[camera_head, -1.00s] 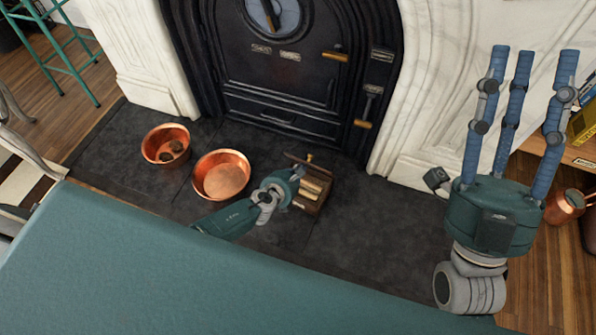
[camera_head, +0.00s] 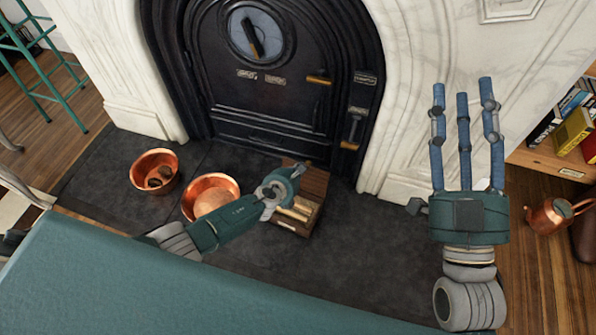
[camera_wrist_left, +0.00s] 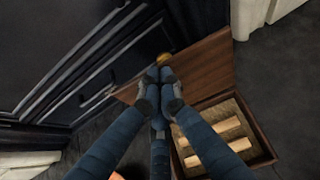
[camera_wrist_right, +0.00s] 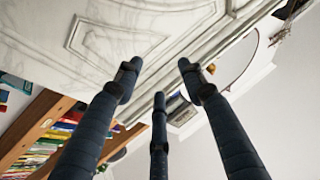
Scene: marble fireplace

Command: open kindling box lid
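The wooden kindling box (camera_head: 284,224) sits on the dark hearth, with pale sticks inside. Its brown lid (camera_head: 316,181) is raised and leans back toward the stove; lid (camera_wrist_left: 205,66) and open box (camera_wrist_left: 262,155) also show in the left wrist view. My left gripper (camera_head: 297,171) is at the lid, partly covering it and the box. In the left wrist view its fingertips (camera_wrist_left: 160,78) are together just before a brass knob (camera_wrist_left: 164,60); whether they grip it I cannot tell. My right gripper (camera_head: 463,90) is raised, fingers apart and empty.
Two copper pans (camera_head: 155,171) (camera_head: 211,194) stand left of the box. The black stove (camera_head: 265,100) and white marble surround (camera_head: 400,150) rise behind. A copper kettle (camera_head: 547,217) and bookshelf (camera_head: 550,160) are at right. Hearth right of the box is clear.

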